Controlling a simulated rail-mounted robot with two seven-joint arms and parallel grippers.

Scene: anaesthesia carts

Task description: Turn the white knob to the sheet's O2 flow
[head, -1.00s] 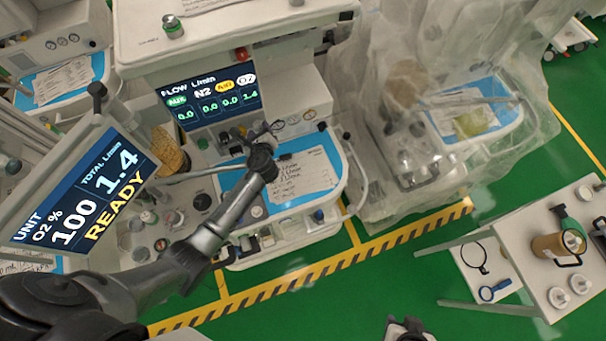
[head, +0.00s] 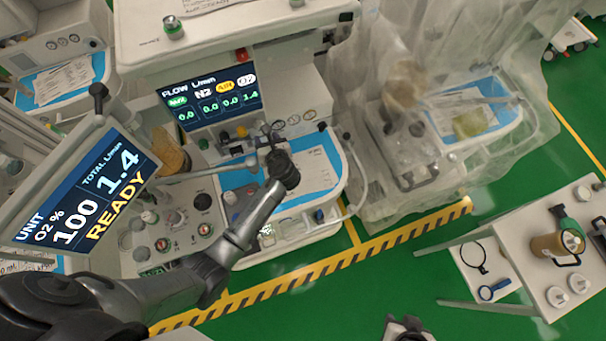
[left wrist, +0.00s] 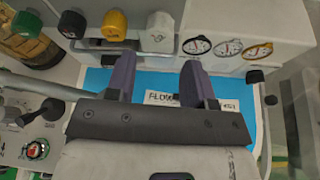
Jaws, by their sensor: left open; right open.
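The white knob (left wrist: 160,32) is at the right end of the knob row in the left wrist view. My left gripper (left wrist: 158,68) is open, its two dark fingers apart and empty, just in front of the knob row and below the white knob. In the head view my left gripper (head: 270,137) is in front of the machine's panel. The flow display (head: 212,96) reads 1.4 under O2. The sheet (head: 312,168) lies on the blue tray mat, partly covered by my arm; "FLOW" shows on it (left wrist: 160,98). My right gripper (head: 408,328) is at the bottom edge, open.
Yellow (left wrist: 113,24), black (left wrist: 72,23) and green (left wrist: 28,25) knobs stand left of the white one. Round gauges (left wrist: 228,47) are to its right. A tilted monitor (head: 88,190) reads 100 and 1.4. A plastic-draped cart (head: 440,110) stands to the right.

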